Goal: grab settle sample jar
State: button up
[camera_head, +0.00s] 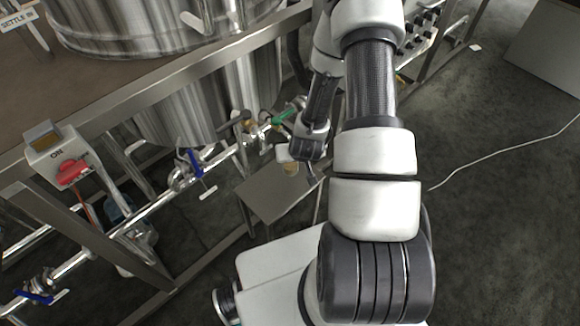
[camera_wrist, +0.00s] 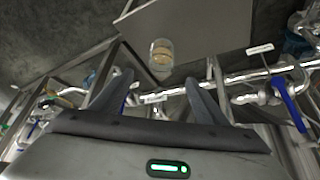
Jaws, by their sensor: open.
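The sample jar (camera_wrist: 161,56) is a small clear vessel with tan contents. In the wrist view it stands near the edge of a grey metal shelf (camera_wrist: 205,30), beyond my fingertips and roughly between their lines. In the head view the jar (camera_head: 291,169) shows as a small tan shape on the same shelf (camera_head: 268,195), partly hidden by my wrist. My gripper (camera_wrist: 158,82) is open, with its two dark fingers spread and nothing between them. In the head view my gripper (camera_head: 312,168) is beside the jar, and its fingertips are hard to make out.
A steel tank (camera_head: 165,25) stands on the bench at upper left. Pipes with blue-handled valves (camera_head: 195,165) and a green-handled valve (camera_head: 285,116) run close to the shelf. A switch box with a red switch (camera_head: 72,173) is at the left. The floor (camera_head: 490,190) at right is mostly clear.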

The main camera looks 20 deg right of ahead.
aim_at(290, 164)
jog(key=b+x, duration=0.2)
jog(key=x, duration=1.1)
jog(key=shift+w+f+b, duration=0.1)
jog(key=shift+w+b, duration=0.2)
jog(key=shift+b, duration=0.1)
jog(key=c, duration=1.4)
jog(key=shift+o, duration=0.2)
jog(key=shift+a, duration=0.1)
